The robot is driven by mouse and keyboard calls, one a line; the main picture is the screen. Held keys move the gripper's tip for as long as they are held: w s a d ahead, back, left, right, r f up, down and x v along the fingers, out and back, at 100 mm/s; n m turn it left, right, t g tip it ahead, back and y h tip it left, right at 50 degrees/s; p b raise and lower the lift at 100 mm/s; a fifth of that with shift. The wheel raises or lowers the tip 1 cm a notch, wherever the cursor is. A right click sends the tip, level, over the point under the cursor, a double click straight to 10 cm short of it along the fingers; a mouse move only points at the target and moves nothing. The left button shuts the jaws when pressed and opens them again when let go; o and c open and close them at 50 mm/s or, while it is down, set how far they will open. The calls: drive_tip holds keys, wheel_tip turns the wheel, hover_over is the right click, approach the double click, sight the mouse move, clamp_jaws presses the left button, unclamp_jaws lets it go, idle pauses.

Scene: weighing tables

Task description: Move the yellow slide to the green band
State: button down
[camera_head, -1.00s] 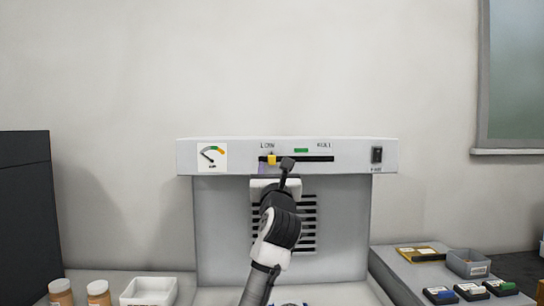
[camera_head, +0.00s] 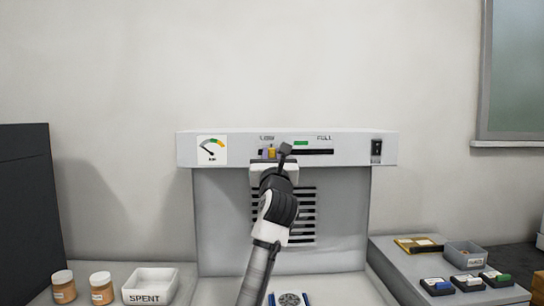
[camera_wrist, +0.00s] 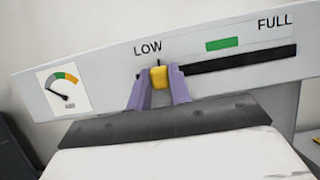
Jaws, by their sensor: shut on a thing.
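The yellow slide (camera_head: 271,153) sits near the LOW end of the dark slot (camera_head: 315,151) on the front of a grey cabinet (camera_head: 385,149). In the wrist view the slide (camera_wrist: 159,76) stands between the two purple fingers of my gripper (camera_wrist: 160,90), which is shut on it. The green band (camera_head: 301,143) is above the slot, right of the slide and toward FULL. It also shows in the wrist view (camera_wrist: 222,43). In the head view my arm hides part of the cabinet and most of my gripper.
A dial (camera_head: 211,150) is left of the slot and a black switch (camera_head: 377,151) right of it. A SPENT tray (camera_head: 151,286) and two orange jars (camera_head: 63,288) stand lower left. The slot right of the slide is clear.

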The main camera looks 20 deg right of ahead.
sight(301, 148)
drive_tip(key=d, duration=0.2)
drive_tip(key=s+d+p, duration=0.1)
drive_tip(key=d, duration=0.2)
drive_tip(key=s+d, duration=0.1)
drive_tip(key=d, duration=0.2)
drive_tip(key=shift+s+p, duration=0.15)
drive_tip(key=shift+p, duration=0.2)
drive_tip(key=c, duration=1.3)
unclamp_jaws()
drive_tip(key=b+v, duration=0.4)
drive_tip(key=v, duration=1)
drive_tip(key=shift+b, duration=0.4)
